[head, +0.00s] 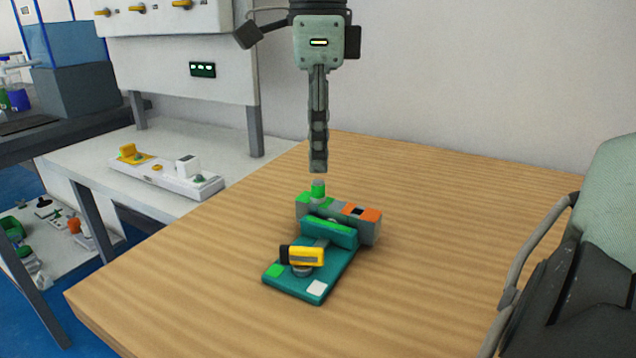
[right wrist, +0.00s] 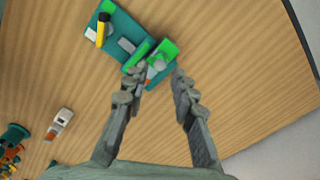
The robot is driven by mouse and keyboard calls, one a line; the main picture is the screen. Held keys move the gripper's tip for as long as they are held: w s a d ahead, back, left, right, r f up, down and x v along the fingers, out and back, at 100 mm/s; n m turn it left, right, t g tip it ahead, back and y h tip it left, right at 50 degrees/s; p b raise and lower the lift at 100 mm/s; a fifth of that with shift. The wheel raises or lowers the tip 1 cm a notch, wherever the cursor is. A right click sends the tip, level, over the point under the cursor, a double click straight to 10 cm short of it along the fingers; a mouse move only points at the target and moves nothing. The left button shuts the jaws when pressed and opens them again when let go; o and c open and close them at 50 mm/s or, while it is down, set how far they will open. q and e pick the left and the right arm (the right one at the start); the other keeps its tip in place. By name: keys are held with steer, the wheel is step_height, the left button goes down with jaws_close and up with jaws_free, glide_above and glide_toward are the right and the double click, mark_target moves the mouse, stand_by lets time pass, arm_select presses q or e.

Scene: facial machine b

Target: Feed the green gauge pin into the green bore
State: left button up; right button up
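The green gauge pin (head: 318,188), with a pale grey top, stands upright at the green left end of a grey fixture block (head: 368,232). My right gripper (head: 318,168) points straight down just above the pin and is seen edge-on. In the right wrist view its fingers (right wrist: 158,78) are spread apart, with the pin's grey top (right wrist: 158,63) near the gap between their tips; nothing is gripped. I cannot tell how deep the pin sits or make out the green bore clearly. My left gripper is not in view.
A teal base plate (head: 312,290) with a yellow-and-black lever (head: 305,256) adjoins the block's front. The block's right end is orange with a dark square. A white bench (head: 240,155) with a white device stands left.

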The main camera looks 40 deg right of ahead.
mark_target(318, 181)
steer(key=shift+r, duration=0.35)
steer(key=o, duration=0.6)
step_height(318, 181, up, 12)
steer(key=shift+f, duration=0.1)
stand_by(0.3)
